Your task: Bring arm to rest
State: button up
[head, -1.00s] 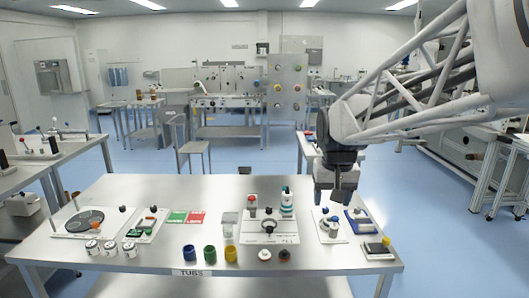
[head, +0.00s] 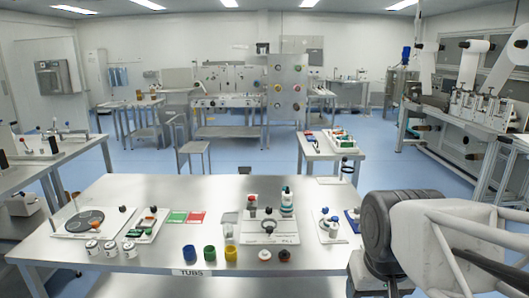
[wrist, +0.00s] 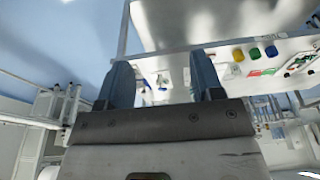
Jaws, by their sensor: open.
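My gripper (wrist: 162,82) shows in the wrist view with its two blue-grey fingers spread apart and nothing between them. In the head view my arm is low at the right, and its dark wrist covers the right end of the steel table (head: 300,185). The gripper (head: 375,278) is at the lower right there, partly out of frame, with its fingertips not clear. I cannot tell how far it is from the table edge.
On the table are blue, green and yellow tubs (head: 210,253), a white plate with a handle (head: 268,228), red and green cards (head: 187,218) and a round dark disc (head: 83,221). Some items at the right end are hidden by my arm. A side table (head: 330,150) stands behind.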

jog(key=shift+s+d+f, duration=0.1)
jog(key=shift+s+f, duration=0.3)
jog(key=shift+s, duration=0.3)
jog(key=shift+s+f, duration=0.35)
jog(key=shift+s, duration=0.35)
